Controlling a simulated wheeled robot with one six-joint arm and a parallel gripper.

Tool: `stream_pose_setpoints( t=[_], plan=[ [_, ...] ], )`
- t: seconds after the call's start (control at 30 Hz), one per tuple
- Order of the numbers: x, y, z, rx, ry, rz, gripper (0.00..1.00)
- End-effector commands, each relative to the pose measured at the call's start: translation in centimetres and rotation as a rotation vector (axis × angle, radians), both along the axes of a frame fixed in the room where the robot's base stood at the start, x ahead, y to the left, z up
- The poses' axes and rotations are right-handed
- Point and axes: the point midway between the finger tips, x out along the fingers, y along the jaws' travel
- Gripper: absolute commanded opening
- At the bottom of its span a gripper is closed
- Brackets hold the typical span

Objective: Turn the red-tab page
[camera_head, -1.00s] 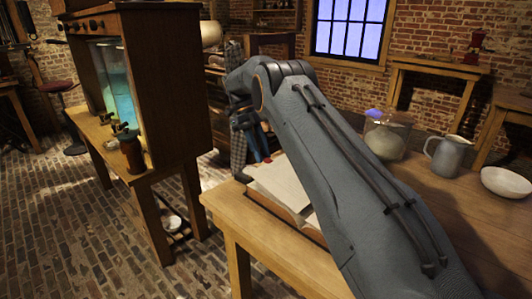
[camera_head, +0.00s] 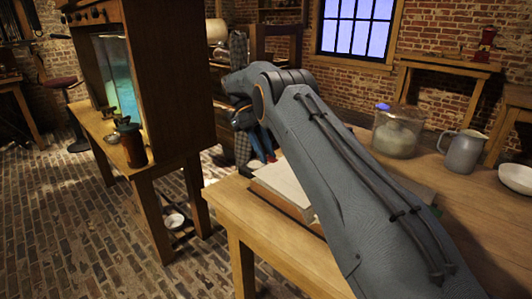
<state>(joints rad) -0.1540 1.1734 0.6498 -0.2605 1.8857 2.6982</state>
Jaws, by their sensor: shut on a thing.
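A book (camera_head: 283,205) with pale pages and a brown cover lies near the table's front left edge. My arm crosses in front of it and hides much of it. A pale strip, perhaps more of its pages, shows to the right of my arm, with a small dark green bit beside it. The far end of my arm, with my gripper (camera_head: 246,118), is beyond the book's far left corner. Its fingertips cannot be made out against small blue and red shapes there. I cannot tell a red tab apart from these shapes.
On the wooden table (camera_head: 275,252), a lidded glass jar (camera_head: 398,130), a grey jug (camera_head: 463,152) and a white bowl (camera_head: 517,178) stand to the right. A wooden cabinet (camera_head: 170,75) with a glowing tank stands at the left, across a strip of brick floor.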

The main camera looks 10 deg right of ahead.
Motion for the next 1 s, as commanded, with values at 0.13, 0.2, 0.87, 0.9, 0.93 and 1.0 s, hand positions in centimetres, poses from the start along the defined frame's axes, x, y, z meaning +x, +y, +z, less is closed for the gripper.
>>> stream_pose_setpoints(
  t=[0.13,0.2,0.87,0.9,0.93,1.0],
  plan=[
    [0.1,0.0,0.1,0.001,-0.003,0.001,0.41],
    [0.1,-0.1,0.1,0.001,-0.003,-0.001,0.42],
    [0.1,-1.3,2.6,0.042,-0.063,-0.014,0.42],
    [0.2,-1.5,2.9,0.047,-0.074,-0.016,0.42],
    [0.2,-1.7,3.1,0.051,-0.08,-0.018,0.42],
    [0.2,-2.0,3.5,0.061,-0.096,-0.022,0.42]
  ],
)
